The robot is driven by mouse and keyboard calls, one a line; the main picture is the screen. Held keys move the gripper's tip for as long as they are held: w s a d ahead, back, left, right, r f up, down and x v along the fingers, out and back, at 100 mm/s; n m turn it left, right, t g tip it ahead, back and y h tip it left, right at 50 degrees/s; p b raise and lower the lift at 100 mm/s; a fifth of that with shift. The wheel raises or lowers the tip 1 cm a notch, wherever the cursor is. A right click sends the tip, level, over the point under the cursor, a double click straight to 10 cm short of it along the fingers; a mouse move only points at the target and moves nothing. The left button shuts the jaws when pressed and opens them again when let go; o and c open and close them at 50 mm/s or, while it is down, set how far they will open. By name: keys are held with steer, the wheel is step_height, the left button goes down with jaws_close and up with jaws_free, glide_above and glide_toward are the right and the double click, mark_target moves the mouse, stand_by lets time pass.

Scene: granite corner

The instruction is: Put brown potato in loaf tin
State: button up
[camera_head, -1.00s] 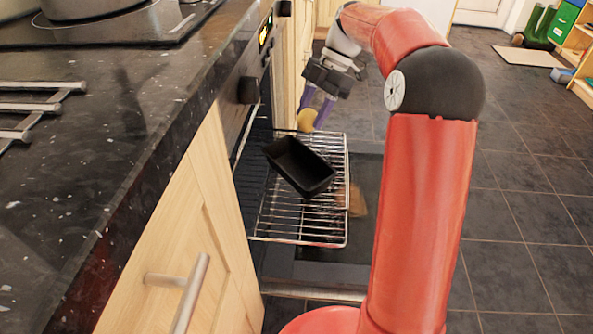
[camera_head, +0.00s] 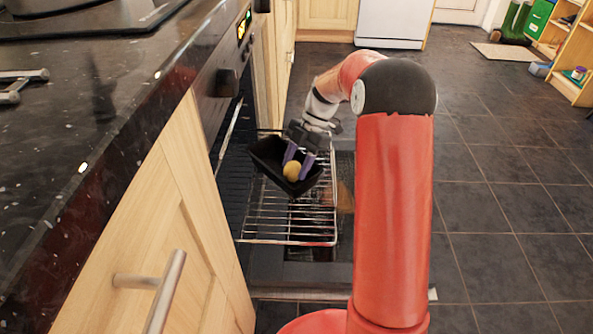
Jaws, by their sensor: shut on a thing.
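The brown potato (camera_head: 292,171) is yellowish-brown and shows between the purple fingertips of my gripper (camera_head: 298,166). My gripper is shut on it and points down over the black loaf tin (camera_head: 262,158). The potato shows within the tin's outline, at its right part. I cannot tell whether it touches the tin's floor. The loaf tin sits on the pulled-out wire oven rack (camera_head: 275,225), towards its far end. My gripper hides part of the tin's far right side.
The open oven lies left of the rack, under a dark granite worktop (camera_head: 90,150). A wooden cupboard door with a metal handle (camera_head: 165,290) is at the near left. Dark floor tiles (camera_head: 500,220) are clear on the right.

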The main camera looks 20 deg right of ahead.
steer(key=shift+f, duration=1.2)
steer(key=shift+f, duration=0.1)
steer(key=o, duration=0.7)
steer(key=shift+o, duration=0.2)
